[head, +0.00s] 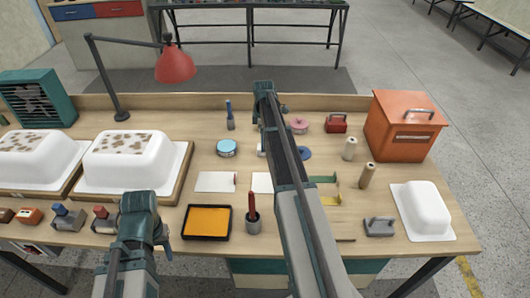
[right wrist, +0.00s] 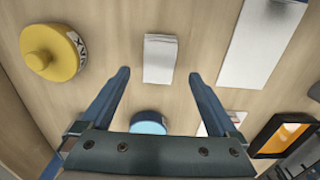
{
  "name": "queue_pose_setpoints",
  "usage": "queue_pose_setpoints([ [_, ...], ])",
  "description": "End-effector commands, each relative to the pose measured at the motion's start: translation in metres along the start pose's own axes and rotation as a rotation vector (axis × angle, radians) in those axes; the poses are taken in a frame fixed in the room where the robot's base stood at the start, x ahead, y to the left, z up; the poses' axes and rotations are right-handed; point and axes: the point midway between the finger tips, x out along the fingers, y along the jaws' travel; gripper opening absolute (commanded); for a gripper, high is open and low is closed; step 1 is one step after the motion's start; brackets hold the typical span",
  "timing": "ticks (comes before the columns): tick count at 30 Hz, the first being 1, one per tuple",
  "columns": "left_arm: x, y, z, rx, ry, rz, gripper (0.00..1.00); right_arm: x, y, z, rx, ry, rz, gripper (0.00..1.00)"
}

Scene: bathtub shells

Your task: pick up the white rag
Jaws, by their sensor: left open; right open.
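In the right wrist view a small folded white cloth, which looks like the white rag (right wrist: 160,52), lies flat on the wooden bench. It sits just ahead of the gap between the fingertips of my right gripper (right wrist: 159,74). This gripper is open with nothing between its fingers, and the gap is wider than the cloth. In the head view my right arm crosses the bench and hides most of the cloth's surroundings; only a white bit (head: 261,149) shows beside the arm. My left gripper (head: 142,228) hangs over the front edge at left, open, its fingers hard to see.
A yellow round tin (right wrist: 54,52) lies left of the cloth and a blue-topped tin (head: 227,147) is near it.

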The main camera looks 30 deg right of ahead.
Motion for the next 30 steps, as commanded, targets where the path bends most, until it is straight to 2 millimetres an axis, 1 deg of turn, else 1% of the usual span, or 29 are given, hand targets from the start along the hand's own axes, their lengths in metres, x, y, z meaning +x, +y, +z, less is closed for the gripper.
queue_pose_setpoints([
  [1, 0.007, 0.001, 0.0, 0.0, 0.0, 0.0, 0.5, 0.007, 0.0, 0.001, 0.0, 0.0, 0.0, 0.95],
  [9, 0.04, 0.004, -0.002, 0.0, 0.0, 0.0, 0.5, 0.04, 0.002, 0.006, 0.001, 0.0, 0.0, 0.95],
  [12, 0.049, 0.005, -0.003, 0.0, 0.0, 0.0, 0.5, 0.049, 0.002, 0.006, 0.0, 0.0, 0.0, 0.95],
  [21, 0.049, 0.005, -0.003, 0.0, 0.0, 0.0, 0.5, 0.049, 0.002, 0.006, 0.0, 0.0, 0.0, 0.95],
  [26, 0.049, 0.005, -0.003, 0.0, 0.0, 0.0, 0.5, 0.049, 0.002, 0.006, 0.0, 0.0, 0.0, 0.66],
  [30, 0.049, 0.005, -0.003, 0.0, 0.0, 0.0, 0.5, 0.049, 0.002, 0.006, 0.0, 0.0, 0.0, 0.41],
])
